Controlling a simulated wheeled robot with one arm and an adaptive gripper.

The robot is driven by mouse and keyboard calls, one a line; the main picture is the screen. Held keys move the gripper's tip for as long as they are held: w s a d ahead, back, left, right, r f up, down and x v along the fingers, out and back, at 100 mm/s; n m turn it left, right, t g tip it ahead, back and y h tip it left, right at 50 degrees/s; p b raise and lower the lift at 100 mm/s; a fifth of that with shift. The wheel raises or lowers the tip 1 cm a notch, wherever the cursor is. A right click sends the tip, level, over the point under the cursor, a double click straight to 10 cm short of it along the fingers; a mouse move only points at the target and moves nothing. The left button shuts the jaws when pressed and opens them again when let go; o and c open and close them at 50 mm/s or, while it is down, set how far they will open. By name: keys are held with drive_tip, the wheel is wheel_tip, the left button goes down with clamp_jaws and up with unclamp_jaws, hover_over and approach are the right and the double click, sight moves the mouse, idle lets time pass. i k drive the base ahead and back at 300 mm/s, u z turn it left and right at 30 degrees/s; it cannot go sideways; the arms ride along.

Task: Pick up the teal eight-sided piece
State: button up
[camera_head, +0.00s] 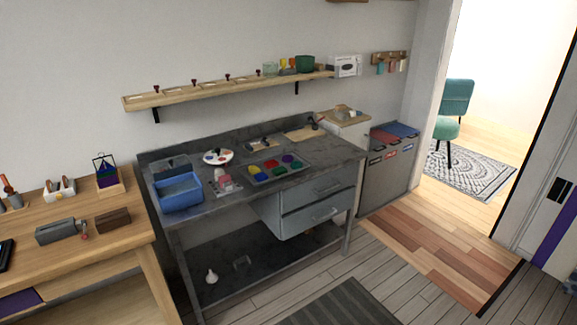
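A grey tray (304,169) with several small coloured pieces lies on the dark grey workbench (328,152). It holds a yellow piece (253,170), a red piece (270,163), a purple piece (288,158), a blue piece (262,177) and a green piece (280,171). Another green piece lies at the tray's right side. The pieces are too small for me to count their sides, and I cannot tell which one is the teal eight-sided piece. My gripper is not in view.
A blue basin (180,193), a paint palette (218,156) and small boards share the bench. Drawers (318,205) hang under it. A wooden table (115,240) stands at the left. A wall shelf (225,88) runs above. Floor in front is open, with a dark mat (340,305).

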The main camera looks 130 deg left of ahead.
sight(295, 165)
drive_tip(key=u, duration=4.35)
